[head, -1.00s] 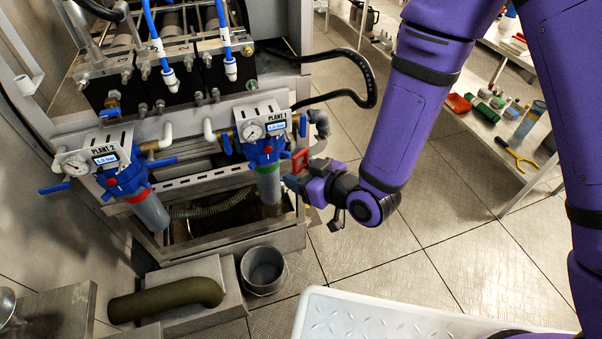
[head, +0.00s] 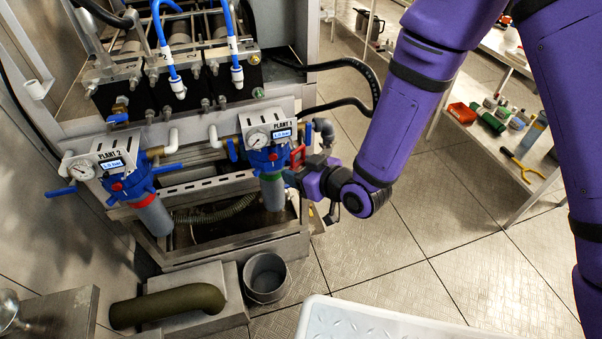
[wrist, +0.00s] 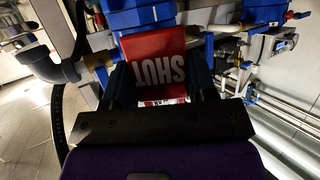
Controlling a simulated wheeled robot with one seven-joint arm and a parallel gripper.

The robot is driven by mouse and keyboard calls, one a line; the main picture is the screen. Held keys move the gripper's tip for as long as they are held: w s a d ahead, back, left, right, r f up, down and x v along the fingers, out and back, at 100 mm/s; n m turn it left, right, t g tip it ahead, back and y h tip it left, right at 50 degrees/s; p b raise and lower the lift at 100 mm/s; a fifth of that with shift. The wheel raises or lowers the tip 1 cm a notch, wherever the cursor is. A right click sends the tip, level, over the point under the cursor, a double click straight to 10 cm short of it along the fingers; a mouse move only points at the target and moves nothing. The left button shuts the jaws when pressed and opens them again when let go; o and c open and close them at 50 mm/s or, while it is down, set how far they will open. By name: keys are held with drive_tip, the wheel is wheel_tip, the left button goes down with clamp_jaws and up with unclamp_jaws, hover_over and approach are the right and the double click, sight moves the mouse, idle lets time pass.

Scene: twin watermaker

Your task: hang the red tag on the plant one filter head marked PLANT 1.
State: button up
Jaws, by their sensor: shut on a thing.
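The red tag (wrist: 155,62) reads "SHUT", upside down in the wrist view. My gripper (wrist: 152,92) is shut on it, with dark fingers on both sides. In the head view the tag (head: 297,155) is a small red shape just right of the blue PLANT 1 filter head (head: 266,158). My gripper (head: 292,178) is at the right side of that filter. In the wrist view a blue body (wrist: 140,18) lies right behind the tag's far edge. I cannot tell whether the tag touches it or hangs on anything.
The PLANT 2 filter (head: 128,184), with a red ring, stands left. Black pipe and hose (head: 326,128) run close to my gripper's right. A grey bucket (head: 265,277) and an olive pipe (head: 170,305) are below. Shelves (head: 500,140) hold loose items at right.

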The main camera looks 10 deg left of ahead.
drive_tip(key=shift+w+a+f, duration=0.2)
drive_tip(key=shift+w+a, duration=0.25)
drive_tip(key=shift+w, duration=0.35)
drive_tip(key=shift+w+a+f, duration=0.25)
drive_tip(key=shift+w+a, duration=0.25)
drive_tip(key=shift+w, duration=0.25)
drive_tip(key=shift+w+a+f, duration=0.2)
drive_tip(key=shift+w+a, duration=0.25)
drive_tip(key=shift+w, duration=0.35)
drive_tip(key=o, duration=1)
drive_tip(key=shift+w, duration=0.1)
drive_tip(key=shift+d, duration=0.1)
drive_tip(key=v, duration=1)
drive_tip(key=shift+s+d+r, duration=0.15)
drive_tip(key=shift+s+d, duration=0.05)
drive_tip(key=shift+s, duration=0.1)
